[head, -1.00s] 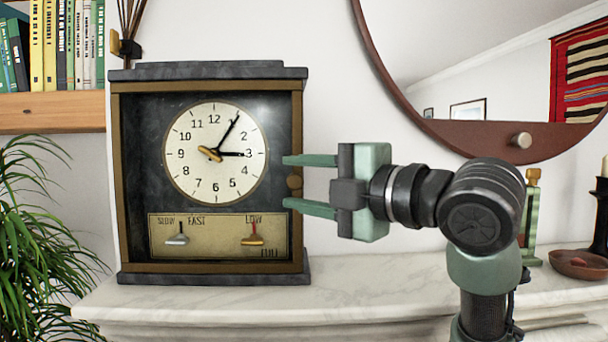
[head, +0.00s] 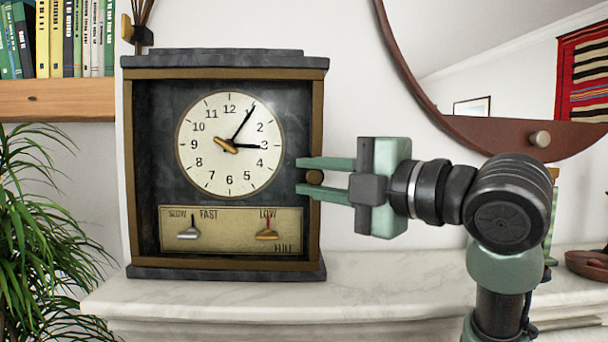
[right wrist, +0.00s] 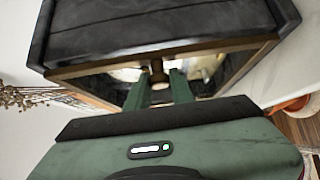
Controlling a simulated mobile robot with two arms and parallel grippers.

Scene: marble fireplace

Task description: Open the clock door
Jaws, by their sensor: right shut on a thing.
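The clock (head: 225,62) stands upright on the marble mantel, with a dark case, a white dial (head: 230,145) and a brass-edged front door (head: 316,115). The door looks shut against the case. Its small round brown knob (head: 314,177) is on the right edge of the door. My right gripper (head: 303,178) comes in from the right and is shut on the knob, one finger above it and one below. The right wrist view shows the knob (right wrist: 157,72) between the green fingers and the clock's dark top (right wrist: 160,25) above. My left gripper is not in view.
The marble mantel (head: 400,290) is clear in front of the clock. A plant (head: 40,220) is at the left, below a wooden bookshelf (head: 55,98). A round mirror (head: 490,135) hangs at the right. A brown dish (head: 588,264) sits at the far right.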

